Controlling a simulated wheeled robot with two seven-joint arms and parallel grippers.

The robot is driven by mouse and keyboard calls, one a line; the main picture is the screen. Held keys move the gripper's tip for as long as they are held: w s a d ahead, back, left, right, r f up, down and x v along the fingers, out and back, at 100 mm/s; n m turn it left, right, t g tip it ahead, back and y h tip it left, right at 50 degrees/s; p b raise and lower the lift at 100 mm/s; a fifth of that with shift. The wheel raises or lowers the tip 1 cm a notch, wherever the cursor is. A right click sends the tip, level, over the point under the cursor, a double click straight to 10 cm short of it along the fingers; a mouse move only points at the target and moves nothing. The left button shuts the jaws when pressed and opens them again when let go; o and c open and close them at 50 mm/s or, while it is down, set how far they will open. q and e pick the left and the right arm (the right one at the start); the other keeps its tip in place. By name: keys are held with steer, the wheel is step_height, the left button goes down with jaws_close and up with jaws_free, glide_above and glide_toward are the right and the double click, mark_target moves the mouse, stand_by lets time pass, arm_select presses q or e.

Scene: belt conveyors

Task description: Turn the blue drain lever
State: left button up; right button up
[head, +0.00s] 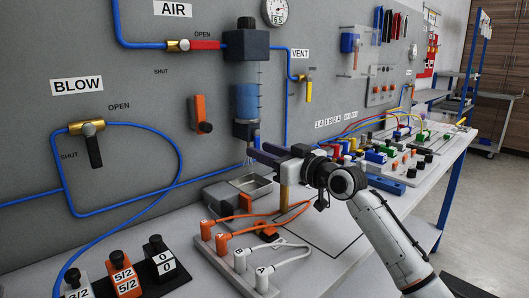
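A filter unit (247,45) with a clear bowl (246,100) hangs on the grey wall panel. A dark block (245,130) is at the bowl's lower end. Just below it a small blue part (250,163), possibly the drain lever, shows partly behind my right gripper's fingers. My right gripper (262,154) points left at that spot, its dark fingers close to the bowl's underside. I cannot tell whether they touch the lever or how far apart they are. My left gripper is not in view.
A metal tray (250,184) and a tan post (284,195) are below the gripper. Orange and white plugs (222,243) with cables stand on the bench front. A black-handled valve (93,150) and an orange lever (200,112) are on the panel. Colored fittings (385,150) crowd the right.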

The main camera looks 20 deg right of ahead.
steer(key=shift+s, duration=0.1)
steer(key=v, duration=1)
steer(key=shift+s, duration=0.15)
